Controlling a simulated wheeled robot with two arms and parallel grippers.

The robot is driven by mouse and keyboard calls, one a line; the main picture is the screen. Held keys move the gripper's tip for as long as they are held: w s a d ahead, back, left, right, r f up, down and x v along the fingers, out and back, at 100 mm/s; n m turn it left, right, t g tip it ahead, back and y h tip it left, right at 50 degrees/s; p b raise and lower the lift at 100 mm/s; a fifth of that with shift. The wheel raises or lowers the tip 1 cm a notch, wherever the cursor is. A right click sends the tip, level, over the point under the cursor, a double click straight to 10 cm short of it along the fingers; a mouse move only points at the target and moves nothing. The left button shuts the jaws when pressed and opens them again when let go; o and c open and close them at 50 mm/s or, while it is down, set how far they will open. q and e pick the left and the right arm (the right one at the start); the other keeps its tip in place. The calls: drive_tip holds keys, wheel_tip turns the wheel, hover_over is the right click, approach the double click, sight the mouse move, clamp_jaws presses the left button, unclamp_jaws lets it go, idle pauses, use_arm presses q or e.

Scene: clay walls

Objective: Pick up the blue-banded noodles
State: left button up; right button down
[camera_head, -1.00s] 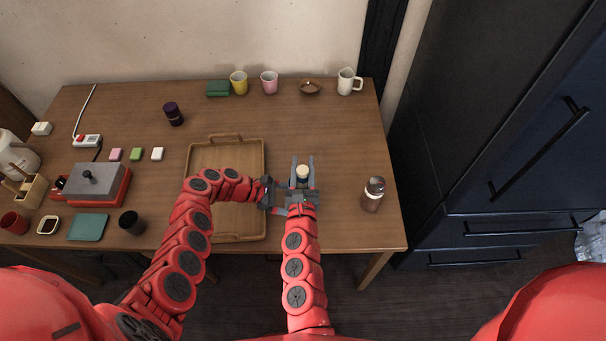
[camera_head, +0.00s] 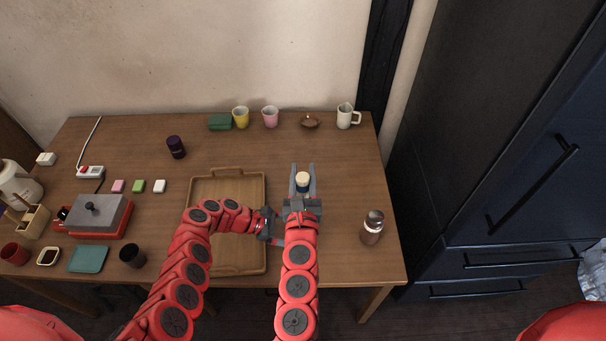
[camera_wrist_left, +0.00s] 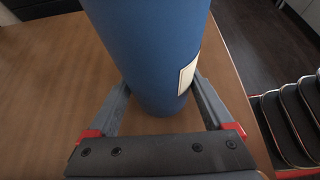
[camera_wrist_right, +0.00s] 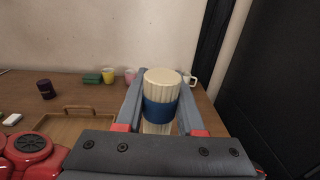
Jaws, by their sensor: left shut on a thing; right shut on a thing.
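The blue-banded noodles (camera_wrist_right: 161,86) are a pale upright bundle with a dark blue band, seen in the right wrist view. Their pale top (camera_head: 303,179) shows in the head view, right of the tray. My right gripper (camera_head: 303,178) is shut on the bundle, one finger on each side. The bundle's lower end is hidden behind the gripper body. My left gripper (camera_head: 268,226) is by the tray's right edge, beside my right arm. In the left wrist view it is shut on a blue cylinder (camera_wrist_left: 150,45) with a cream label; the head view barely shows this cylinder.
A wooden tray (camera_head: 257,190) lies left of the noodles. A brown bottle (camera_head: 372,228) stands to the right. A yellow cup (camera_head: 240,117), pink cup (camera_head: 270,117), small bowl (camera_head: 310,122) and white mug (camera_head: 347,117) line the back. Table between noodles and cups is clear.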

use_arm(q)
wheel_tip(320, 180, up, 7)
drive_tip(key=p, duration=0.6)
drive_tip(key=shift+r+p, duration=0.2)
drive_tip(key=shift+p, duration=0.1)
drive_tip(key=o, duration=0.7)
drive_tip(key=shift+o, duration=0.2)
drive_tip(key=v, duration=1.2)
